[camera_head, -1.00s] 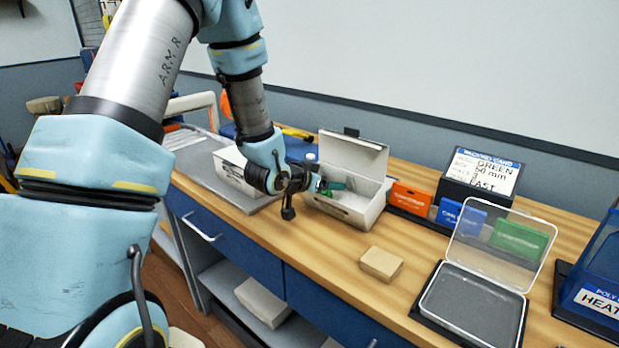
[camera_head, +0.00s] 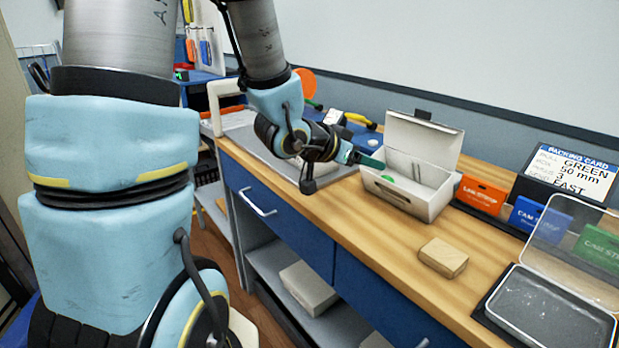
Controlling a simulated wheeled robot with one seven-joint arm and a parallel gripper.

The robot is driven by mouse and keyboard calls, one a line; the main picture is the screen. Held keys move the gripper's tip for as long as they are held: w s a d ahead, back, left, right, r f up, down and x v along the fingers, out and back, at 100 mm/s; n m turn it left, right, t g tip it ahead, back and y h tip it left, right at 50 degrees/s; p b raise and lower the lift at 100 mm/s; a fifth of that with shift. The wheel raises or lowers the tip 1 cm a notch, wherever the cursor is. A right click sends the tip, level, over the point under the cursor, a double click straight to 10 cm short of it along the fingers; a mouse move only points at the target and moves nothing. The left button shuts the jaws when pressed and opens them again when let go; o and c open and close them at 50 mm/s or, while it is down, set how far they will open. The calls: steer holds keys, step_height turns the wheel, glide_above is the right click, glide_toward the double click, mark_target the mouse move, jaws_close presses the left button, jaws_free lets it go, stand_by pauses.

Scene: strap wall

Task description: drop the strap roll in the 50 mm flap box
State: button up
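An open white flap box (camera_head: 408,195) stands on the bench with its lid raised at the back. A small bright green thing (camera_head: 388,179) shows inside its left part, low behind the front wall. It looks like a green strap roll, mostly hidden. My gripper (camera_head: 367,160) is at the left side of the box, its teal-green tip at about rim height. The tip is too small to tell whether the fingers are apart or hold anything. The packing card (camera_head: 578,172) reads green, 50 mm, 3 and east.
A second pale box stands behind my gripper on a grey tray. Orange (camera_head: 481,195), blue (camera_head: 540,216) and green (camera_head: 598,244) packs stand right of the flap box. A tan block (camera_head: 443,257) and a clear lidded case (camera_head: 553,303) lie nearer the front.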

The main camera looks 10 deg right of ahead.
steer(key=w+a+f+n+y, duration=0.2)
steer(key=a+n+y, duration=0.15)
steer(key=a, duration=0.55)
steer(key=w+a+f+n+y, duration=0.2)
steer(key=a+y, duration=0.2)
steer(key=a, duration=0.4)
steer(key=s+a+f+n+g+y, duration=0.1)
steer(key=s+a+n+g+y, duration=0.2)
steer(key=s+a, duration=0.7)
steer(key=shift+a+f+n+g, duration=0.2)
steer(key=shift+n+g, duration=0.6)
steer(key=shift+n, duration=0.35)
steer(key=shift+d, duration=0.1)
